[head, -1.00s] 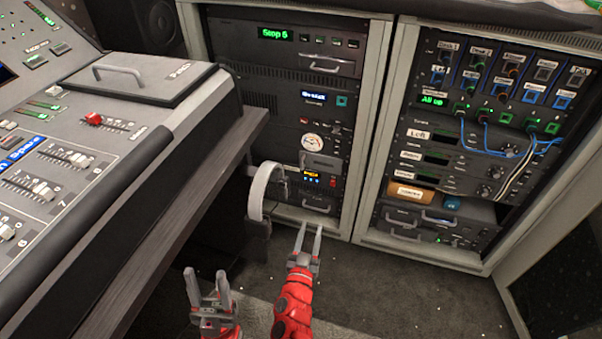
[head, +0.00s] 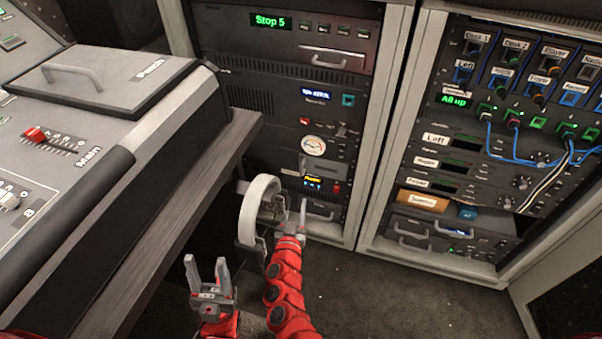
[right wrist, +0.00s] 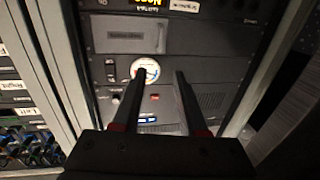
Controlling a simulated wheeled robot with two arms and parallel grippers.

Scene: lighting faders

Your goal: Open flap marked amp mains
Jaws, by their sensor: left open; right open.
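In the head view a small grey flap (head: 318,165) sits low in the left rack, below a round white gauge (head: 313,146). Its lettering is too small to read. In the right wrist view, which looks upside down, a grey rectangular panel (right wrist: 128,34) that looks like the same flap lies beyond my fingertips, closed. My right gripper (head: 292,208) is open and empty, low in front of the left rack; its fingers also show in the right wrist view (right wrist: 159,76). My left gripper (head: 206,264) is open and empty, lower left, away from the rack.
White headphones (head: 260,205) hang beside the desk edge (head: 170,240), close to the left of my right gripper. A right rack (head: 455,170) with blue and white cables stands alongside. The carpet (head: 400,300) before the racks is clear.

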